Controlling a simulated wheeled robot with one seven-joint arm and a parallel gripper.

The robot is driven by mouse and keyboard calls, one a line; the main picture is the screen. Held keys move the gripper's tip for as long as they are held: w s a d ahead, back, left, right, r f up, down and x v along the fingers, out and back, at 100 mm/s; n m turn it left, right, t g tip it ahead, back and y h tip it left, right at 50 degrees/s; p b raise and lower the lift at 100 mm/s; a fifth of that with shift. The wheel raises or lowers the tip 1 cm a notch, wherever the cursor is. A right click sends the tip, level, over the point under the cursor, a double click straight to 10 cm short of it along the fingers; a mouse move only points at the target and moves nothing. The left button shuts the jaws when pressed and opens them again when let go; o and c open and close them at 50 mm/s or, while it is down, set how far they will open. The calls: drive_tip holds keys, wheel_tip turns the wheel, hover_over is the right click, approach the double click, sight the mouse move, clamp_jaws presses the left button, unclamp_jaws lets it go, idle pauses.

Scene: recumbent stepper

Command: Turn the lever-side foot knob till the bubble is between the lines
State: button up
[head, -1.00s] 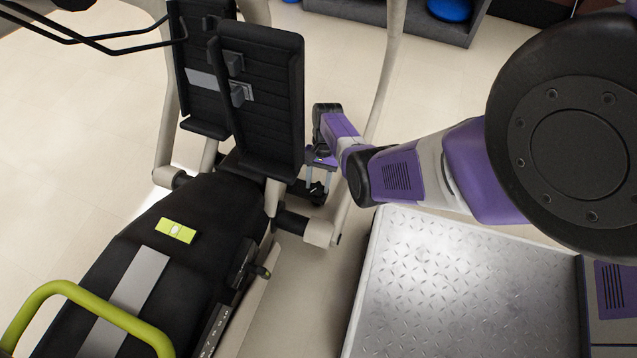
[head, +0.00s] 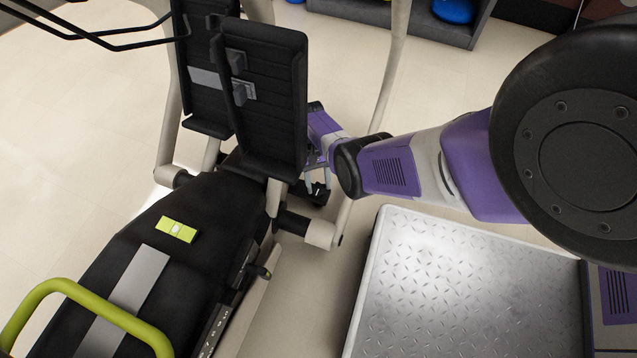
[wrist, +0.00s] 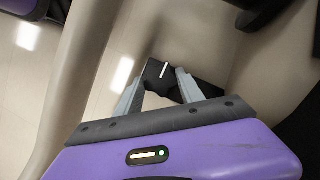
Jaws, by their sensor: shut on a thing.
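The lever-side foot knob (wrist: 163,72) is black with a white line across its top, low at the front foot of the stepper. My gripper (wrist: 161,80) is shut on it, one grey finger on either side, in the wrist view. In the head view my gripper (head: 318,180) is partly hidden behind the black foot plate, and the dark foot (head: 319,194) shows beneath it. The yellow-green level (head: 176,230) lies on the black body cover. Its pale window shows, but the bubble and lines are too small to read. A short lever (head: 259,271) sticks out on this side.
The black foot plate (head: 268,105) stands close beside my wrist. A beige arm (head: 388,85) of the machine rises just beyond it. A metal tread platform (head: 460,290) lies at the lower right. Some pale floor (head: 440,130) is clear at the back.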

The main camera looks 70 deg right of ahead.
idle(0.3)
drive_tip(key=o, duration=1.4)
drive_tip(key=shift+c, duration=0.2)
drive_tip(key=p+v, duration=0.4)
drive_tip(key=v, duration=0.3)
drive_tip(key=shift+r, duration=0.35)
drive_tip(key=shift+d, duration=0.15)
